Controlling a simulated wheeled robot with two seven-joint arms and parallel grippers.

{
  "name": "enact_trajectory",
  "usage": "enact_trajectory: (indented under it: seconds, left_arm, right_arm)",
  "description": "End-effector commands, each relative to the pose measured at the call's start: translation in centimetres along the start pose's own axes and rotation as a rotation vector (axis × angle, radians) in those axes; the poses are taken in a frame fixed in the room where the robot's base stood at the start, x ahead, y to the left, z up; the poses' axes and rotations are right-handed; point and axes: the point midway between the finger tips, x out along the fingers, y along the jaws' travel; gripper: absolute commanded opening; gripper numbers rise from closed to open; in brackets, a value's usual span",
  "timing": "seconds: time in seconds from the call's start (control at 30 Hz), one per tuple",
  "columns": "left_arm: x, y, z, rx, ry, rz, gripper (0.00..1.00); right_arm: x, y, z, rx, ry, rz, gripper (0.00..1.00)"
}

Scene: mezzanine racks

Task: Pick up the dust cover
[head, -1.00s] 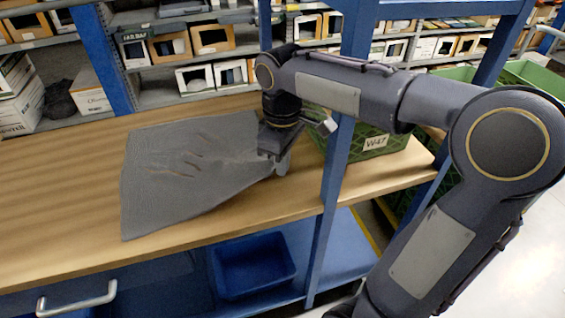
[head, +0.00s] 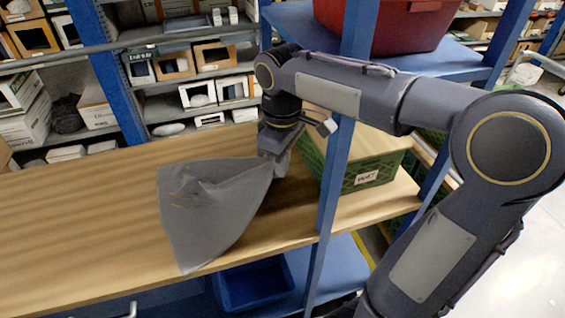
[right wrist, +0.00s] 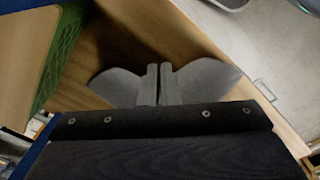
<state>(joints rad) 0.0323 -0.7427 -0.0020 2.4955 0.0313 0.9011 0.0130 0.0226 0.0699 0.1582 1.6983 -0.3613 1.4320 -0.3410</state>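The dust cover (head: 215,205) is a grey cloth. In the head view its right corner is raised to my right gripper (head: 272,160), and the rest hangs down toward the wooden bench top, with its lower end at the bench's front edge. In the right wrist view the two fingers of my right gripper (right wrist: 159,84) are close together, and the grey dust cover (right wrist: 205,78) spreads out on both sides of them. The right gripper is shut on the dust cover's corner. My left gripper is in neither view.
A green crate (head: 358,180) with a white label stands right of the gripper, behind a blue upright (head: 334,190). A blue bin (head: 255,283) sits below the bench. A red bin (head: 400,25) is on the upper shelf. The bench top (head: 80,210) is clear at left.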

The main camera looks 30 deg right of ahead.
Motion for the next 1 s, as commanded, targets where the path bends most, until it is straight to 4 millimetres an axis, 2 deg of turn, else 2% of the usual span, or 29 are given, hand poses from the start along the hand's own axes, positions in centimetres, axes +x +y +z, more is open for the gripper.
enact_trajectory:
  seconds: [0.03, 0.17, 0.5, 0.67, 0.77, 1.0]
  left_arm:
    - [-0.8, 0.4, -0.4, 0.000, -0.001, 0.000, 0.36]
    - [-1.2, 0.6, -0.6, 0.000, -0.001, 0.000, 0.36]
    - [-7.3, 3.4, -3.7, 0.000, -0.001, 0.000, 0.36]
    - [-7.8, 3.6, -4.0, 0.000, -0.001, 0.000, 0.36]
    - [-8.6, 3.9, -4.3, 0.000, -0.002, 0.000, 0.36]
    - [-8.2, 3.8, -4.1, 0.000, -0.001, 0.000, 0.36]
  right_arm:
    - [-0.9, 0.0, 0.0, 0.000, -0.001, -0.001, 0.00]
    - [-1.6, 0.0, 0.0, 0.000, 0.000, 0.000, 0.00]
    - [-9.3, 0.0, 0.0, 0.001, -0.001, -0.001, 0.00]
    - [-10.2, 0.0, 0.0, 0.001, -0.001, 0.000, 0.00]
    - [-12.2, 0.0, -0.1, 0.000, 0.002, 0.001, 0.00]
    - [-17.2, 0.0, -0.1, -0.001, 0.003, 0.001, 0.00]
